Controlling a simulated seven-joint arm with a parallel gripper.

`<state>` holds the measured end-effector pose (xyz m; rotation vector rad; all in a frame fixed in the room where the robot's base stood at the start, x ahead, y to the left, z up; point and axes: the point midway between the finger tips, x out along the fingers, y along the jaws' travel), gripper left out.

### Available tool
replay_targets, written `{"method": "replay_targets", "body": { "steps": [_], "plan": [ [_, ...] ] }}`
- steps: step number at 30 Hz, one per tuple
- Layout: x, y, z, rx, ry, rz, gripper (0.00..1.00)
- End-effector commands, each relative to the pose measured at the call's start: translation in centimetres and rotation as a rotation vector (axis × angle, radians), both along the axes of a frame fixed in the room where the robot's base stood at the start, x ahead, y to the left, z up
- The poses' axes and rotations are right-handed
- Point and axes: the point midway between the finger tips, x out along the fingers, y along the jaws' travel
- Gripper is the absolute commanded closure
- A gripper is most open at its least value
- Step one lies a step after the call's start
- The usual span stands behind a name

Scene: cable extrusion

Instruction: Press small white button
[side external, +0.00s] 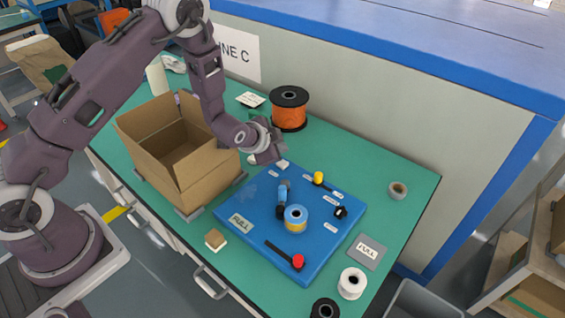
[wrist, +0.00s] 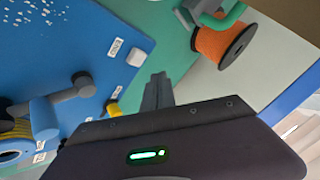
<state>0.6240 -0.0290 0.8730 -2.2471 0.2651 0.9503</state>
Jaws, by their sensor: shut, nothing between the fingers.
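The small white button (wrist: 135,57) sits near the edge of the blue panel (wrist: 60,50), beside a white label, in the wrist view. In the side external view, the white button (side external: 282,164) shows at the panel's upper corner, partly close behind my gripper. My gripper (side external: 270,157) is shut and empty, just above and beside that corner. In the wrist view its closed fingers (wrist: 157,88) are apart from the button, below and to the right of it in the picture. The height gap between fingertips and button is hard to tell.
The blue panel (side external: 258,235) also carries a yellow knob (side external: 318,178), a black knob (side external: 340,212), a red-ended lever (side external: 298,261) and a blue-and-yellow spool (side external: 295,218). An open cardboard box (side external: 150,150) stands left; an orange spool (side external: 289,110) stands behind.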

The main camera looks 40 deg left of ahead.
Motion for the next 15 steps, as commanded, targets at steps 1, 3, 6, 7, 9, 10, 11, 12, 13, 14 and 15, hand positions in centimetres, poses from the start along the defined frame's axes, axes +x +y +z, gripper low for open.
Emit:
{"method": "replay_targets", "body": {
  "steps": [1,3,6,7,9,10,11,12,13,14,15],
  "plan": [
    [0.0,0.0,-0.7,0.000,0.001,0.000,1.00],
    [0.0,0.0,-1.4,0.000,0.001,0.001,1.00],
    [0.0,0.0,-2.0,0.001,-0.001,0.001,1.00],
    [0.0,0.0,-2.2,0.001,-0.001,0.001,1.00],
    [0.0,0.0,-2.4,0.001,0.000,0.001,1.00],
    [0.0,0.0,-2.5,0.001,0.000,0.001,1.00],
    [0.0,0.0,-2.5,0.001,0.000,0.001,1.00],
    [0.0,0.0,-2.5,0.001,-0.001,0.001,1.00],
    [0.0,0.0,-2.5,0.001,-0.001,0.001,1.00],
    [0.0,0.0,-2.5,0.001,-0.001,0.001,1.00],
    [0.0,0.0,-2.5,0.001,-0.001,0.001,1.00]
  ]
}}
